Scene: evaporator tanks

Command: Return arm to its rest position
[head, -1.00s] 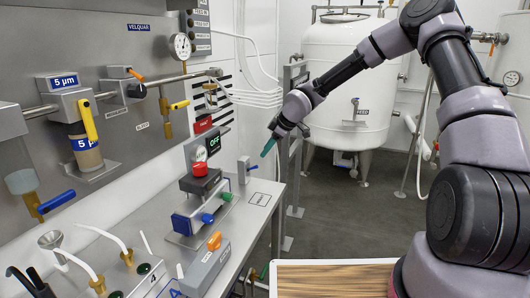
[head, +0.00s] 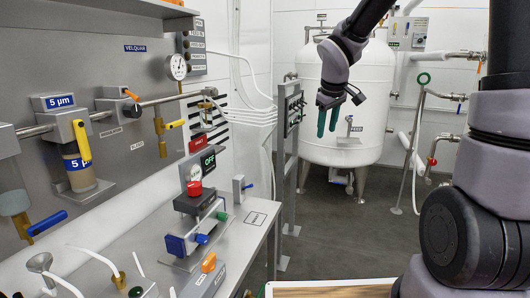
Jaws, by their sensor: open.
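My gripper (head: 328,118) hangs in the air right of the bench, in front of the white tank (head: 372,75) in the picture. Its two teal fingertips point down and stand apart, with nothing between them. My arm comes in from the top and right of the picture, with its upper part out of view.
The steel bench (head: 240,236) at left carries a device with a red button (head: 194,188) and blue and green knobs. A wall panel (head: 100,35) holds a filter (head: 80,165), valves and a gauge (head: 176,66). A wooden top (head: 330,291) shows at the bottom. The floor (head: 325,225) between is clear.

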